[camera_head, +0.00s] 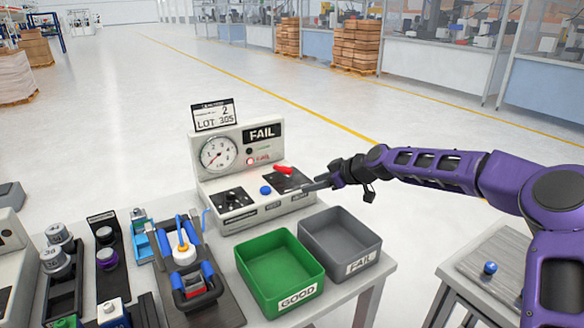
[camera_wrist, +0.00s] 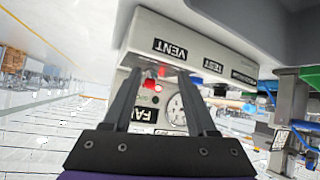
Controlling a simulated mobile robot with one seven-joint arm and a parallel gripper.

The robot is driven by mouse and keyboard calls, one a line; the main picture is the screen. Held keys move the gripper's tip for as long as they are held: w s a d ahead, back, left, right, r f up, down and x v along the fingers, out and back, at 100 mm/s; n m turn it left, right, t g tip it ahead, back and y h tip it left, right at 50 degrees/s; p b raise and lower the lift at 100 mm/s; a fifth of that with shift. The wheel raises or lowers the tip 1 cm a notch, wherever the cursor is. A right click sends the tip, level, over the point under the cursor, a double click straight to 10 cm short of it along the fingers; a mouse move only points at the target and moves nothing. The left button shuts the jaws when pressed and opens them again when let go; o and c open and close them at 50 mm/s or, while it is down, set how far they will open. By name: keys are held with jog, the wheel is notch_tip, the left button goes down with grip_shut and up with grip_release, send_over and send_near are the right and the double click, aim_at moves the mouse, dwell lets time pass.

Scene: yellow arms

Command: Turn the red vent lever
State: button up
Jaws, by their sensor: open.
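The red vent lever (camera_head: 283,170) sits on the right of the grey tester's sloped control panel (camera_head: 232,222). In the wrist view, which looks upside down, a small red part that looks like the lever (camera_wrist: 161,71) shows between my fingertips, near the VENT label (camera_wrist: 170,49). My gripper (camera_head: 308,186) is open, at the right end of the panel, just right of and in front of the lever. The wrist view shows the two fingers of my gripper (camera_wrist: 160,76) apart. I cannot tell whether either finger touches the lever.
The tester carries a gauge (camera_head: 218,154), a FAIL display (camera_head: 262,133), a lit red lamp (camera_head: 250,161) and a blue button (camera_head: 265,190). A green GOOD bin (camera_head: 279,302) and a grey FAIL bin (camera_head: 352,265) stand in front, below my gripper. Fixtures crowd the bench's left.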

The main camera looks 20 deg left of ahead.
aim_at(283, 167)
jog(key=d+r+y, duration=0.3)
jog(key=d+r, duration=0.1)
jog(key=r, duration=0.3)
jog(key=x, duration=1.7)
jog(key=shift+w+f, duration=0.1)
jog(key=shift+w, duration=0.15)
grip_shut()
